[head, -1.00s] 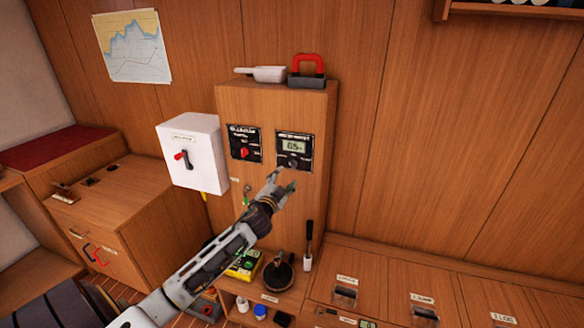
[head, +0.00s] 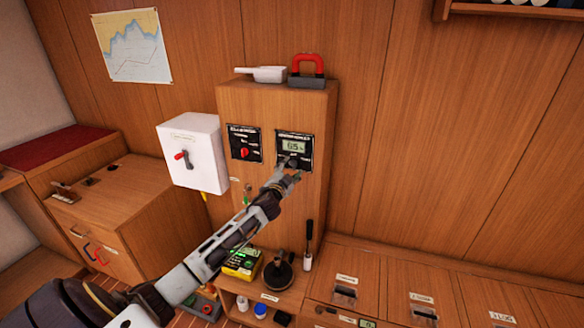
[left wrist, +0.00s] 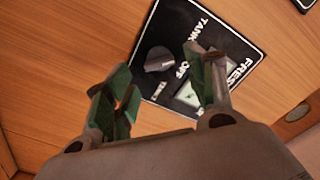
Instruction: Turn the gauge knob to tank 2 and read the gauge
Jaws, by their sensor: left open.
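The gauge panel (head: 295,137) is a black plate on the wooden cabinet, with a lit display (head: 294,146) reading about 65, though the digits are small. In the left wrist view the gauge knob (left wrist: 159,60) is a dark round knob beside the word OFF, with TANK lettering close by. My left gripper (head: 286,172) is just below and in front of the panel. Its fingers (left wrist: 160,97) are open and empty, one on each side of the knob in the picture and apart from it. The right finger covers part of the display. My right gripper is not in view.
A second black panel with a red knob (head: 244,152) is to the left. A white box with a red-tipped lever (head: 192,150) stands further left. A scoop (head: 262,74) and a red-handled block (head: 307,71) lie on the cabinet top. A shelf below holds several items.

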